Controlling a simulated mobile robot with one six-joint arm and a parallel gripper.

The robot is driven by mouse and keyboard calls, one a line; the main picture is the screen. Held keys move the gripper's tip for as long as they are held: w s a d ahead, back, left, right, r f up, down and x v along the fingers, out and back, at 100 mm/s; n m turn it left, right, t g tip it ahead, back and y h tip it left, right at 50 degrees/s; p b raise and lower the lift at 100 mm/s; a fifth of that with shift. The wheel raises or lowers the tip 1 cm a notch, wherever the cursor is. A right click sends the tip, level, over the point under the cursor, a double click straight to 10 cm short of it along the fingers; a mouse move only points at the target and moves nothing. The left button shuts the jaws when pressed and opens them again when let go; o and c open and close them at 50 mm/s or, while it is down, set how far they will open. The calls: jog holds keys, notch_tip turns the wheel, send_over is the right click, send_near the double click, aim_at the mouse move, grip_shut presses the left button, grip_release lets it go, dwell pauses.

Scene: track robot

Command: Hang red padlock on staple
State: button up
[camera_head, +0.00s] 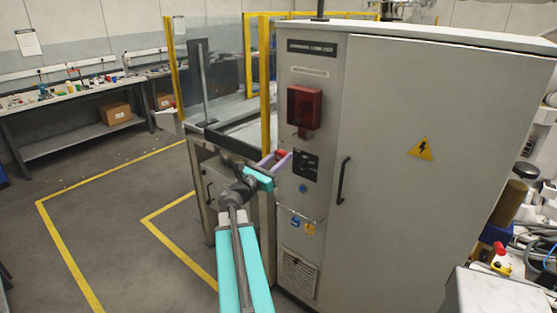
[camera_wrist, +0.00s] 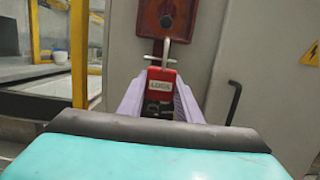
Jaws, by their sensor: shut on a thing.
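My gripper (camera_head: 274,161) is shut on the red padlock (camera_wrist: 162,75), its purple fingers on both sides of the body. The padlock is upright, with a pale label facing the wrist camera. A red switch box (camera_head: 304,107) is on the cabinet above. Pale metal parts (camera_wrist: 166,48) show between box and padlock in the wrist view. I cannot tell which are staple and which are shackle, or whether they touch.
The grey cabinet (camera_head: 440,200) has a black door handle (camera_head: 343,180). A blue padlock (camera_head: 295,222) and a yellow one (camera_head: 310,229) hang from a low rail. Yellow guard posts (camera_head: 265,90) stand left of it. Open floor lies left of my arm.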

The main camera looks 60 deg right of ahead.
jog(key=shift+s+d+f+b, duration=0.1)
jog(key=shift+s+d+f, duration=0.3)
jog(key=shift+d, duration=1.4)
jog(key=shift+s+d+f+b, duration=0.15)
jog(key=shift+s+d, duration=0.4)
jog(key=shift+d, duration=1.3)
jog(key=shift+s+d+f+b, duration=0.15)
jog(key=shift+s+d, duration=0.35)
jog(key=shift+d, duration=1.3)
jog(key=shift+f, duration=0.1)
jog(key=o, duration=1.2)
jog(key=shift+c, duration=0.2)
jog(key=b+v, duration=0.4)
jog(key=v, duration=0.9)
jog(key=shift+a, duration=0.4)
jog(key=shift+w+f, duration=0.1)
jog(key=shift+w, duration=0.05)
